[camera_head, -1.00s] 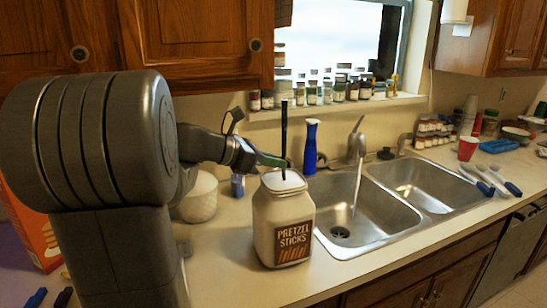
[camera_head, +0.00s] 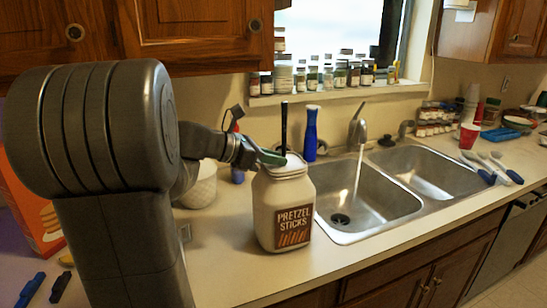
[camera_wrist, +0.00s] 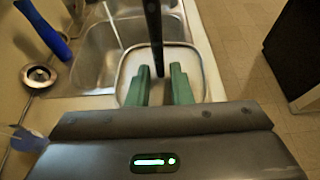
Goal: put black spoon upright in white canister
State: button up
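The white canister (camera_head: 284,214), a square jar with a brown "PRETZEL STICKS" label, stands upright on the counter left of the sink. Its white rim (camera_wrist: 205,84) shows around my fingers in the wrist view. The black spoon (camera_head: 284,128) stands upright at the canister's mouth, handle up; its lower part is hidden in the head view. In the wrist view the black handle (camera_wrist: 154,32) comes down between my green fingertips. My gripper (camera_head: 274,158) is at the mouth; in the wrist view its fingers (camera_wrist: 161,72) are parted, with gaps on both sides of the handle.
A white ribbed pot (camera_head: 200,187) is behind my arm. A red cup (camera_head: 468,136) and utensils lie at right. Counter in front of the canister is clear.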

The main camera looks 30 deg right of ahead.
jog(key=o, duration=0.3)
jog(key=shift+a, duration=0.1)
jog(key=v, duration=1.3)
jog(key=shift+w+a+r, duration=0.1)
jog(key=shift+a+r, duration=0.1)
jog(key=shift+a, duration=0.1)
jog(key=x, duration=1.3)
jog(key=shift+d+r, duration=0.1)
jog(key=shift+d, duration=0.3)
